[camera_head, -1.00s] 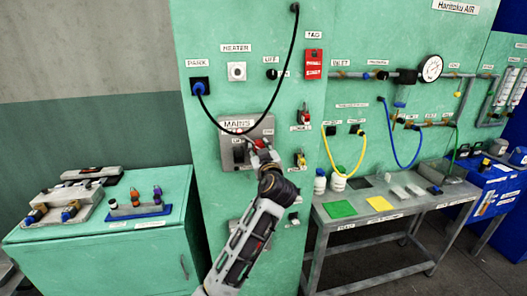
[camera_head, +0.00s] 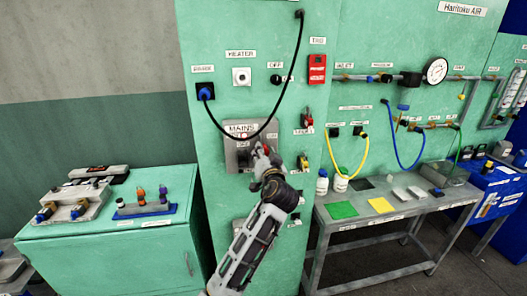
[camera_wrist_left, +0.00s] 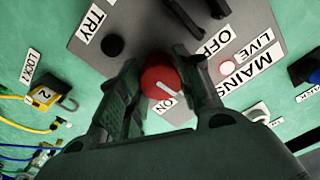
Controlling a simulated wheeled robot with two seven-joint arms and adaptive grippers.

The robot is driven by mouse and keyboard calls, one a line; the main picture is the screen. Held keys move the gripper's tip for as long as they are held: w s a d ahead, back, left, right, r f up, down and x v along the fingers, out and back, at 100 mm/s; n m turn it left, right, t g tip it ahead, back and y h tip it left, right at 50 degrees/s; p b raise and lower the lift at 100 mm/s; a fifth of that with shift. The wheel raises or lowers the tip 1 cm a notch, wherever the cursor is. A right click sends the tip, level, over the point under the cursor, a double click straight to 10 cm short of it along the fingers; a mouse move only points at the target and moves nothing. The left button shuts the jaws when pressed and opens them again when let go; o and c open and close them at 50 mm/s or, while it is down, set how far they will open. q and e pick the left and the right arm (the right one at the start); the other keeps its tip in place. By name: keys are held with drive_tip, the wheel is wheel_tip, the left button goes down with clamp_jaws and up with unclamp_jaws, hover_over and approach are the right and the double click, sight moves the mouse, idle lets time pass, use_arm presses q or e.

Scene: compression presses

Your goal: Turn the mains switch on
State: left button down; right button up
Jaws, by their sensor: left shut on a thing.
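The grey mains panel (camera_head: 231,158) is on the green wall panel in the head view, under its MAINS label (camera_head: 241,128). In the left wrist view, the red mains switch knob (camera_wrist_left: 157,80) carries a white pointer line. The ON label (camera_wrist_left: 166,105) is beside the knob, and the OFF label (camera_wrist_left: 201,42) is on the other side. My left gripper (camera_head: 262,152) is at the panel, its fingers shut on the knob from two sides. A pale pink lamp (camera_wrist_left: 228,67) sits by the LIVE label. In the head view my gripper hides most of the knob.
A black cable (camera_head: 297,60) hangs in a loop across the panel to a blue plug (camera_head: 206,91). A yellow padlock (camera_head: 303,162) and a red tag (camera_head: 317,69) are to the right. A bench (camera_head: 333,226) stands right, a green cabinet (camera_head: 110,255) left.

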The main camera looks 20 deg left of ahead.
use_arm(q)
drive_tip(key=shift+m+p, duration=0.3)
drive_tip(key=shift+m, duration=0.4)
drive_tip(key=shift+f, duration=0.1)
drive_tip(key=c, duration=1)
unclamp_jaws()
drive_tip(key=shift+v, duration=6)
